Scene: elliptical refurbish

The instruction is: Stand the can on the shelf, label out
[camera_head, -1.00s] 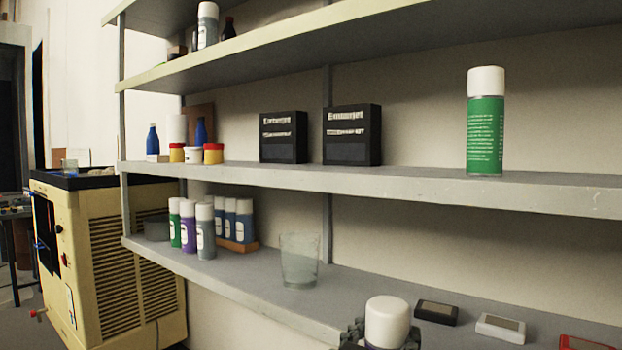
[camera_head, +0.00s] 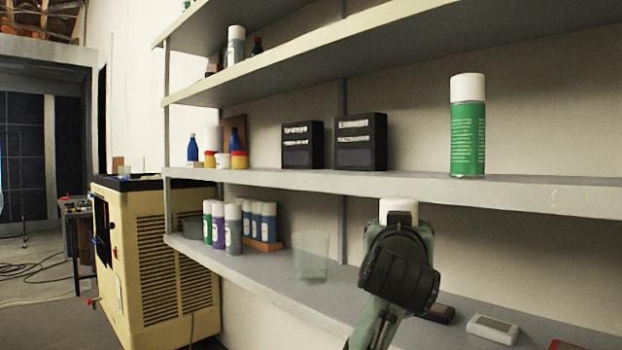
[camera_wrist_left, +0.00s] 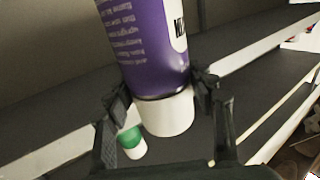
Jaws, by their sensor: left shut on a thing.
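My left gripper (camera_head: 398,226) is in front of the shelf unit, between the middle and lower boards. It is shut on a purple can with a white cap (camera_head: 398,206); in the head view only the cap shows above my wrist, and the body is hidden. In the left wrist view the purple can (camera_wrist_left: 148,45) sits between the fingers (camera_wrist_left: 158,92), with small print on its left and part of a white label at its right edge. The middle shelf (camera_head: 400,187) carries a green can with a white cap (camera_head: 467,140). My right gripper is out of view.
Two black boxes (camera_head: 301,146) stand on the middle shelf, with clear board between them and the green can. The lower shelf holds a glass (camera_head: 311,256), several spray cans (camera_head: 233,228) and small flat devices (camera_head: 493,329). A cream machine (camera_head: 150,260) stands at left.

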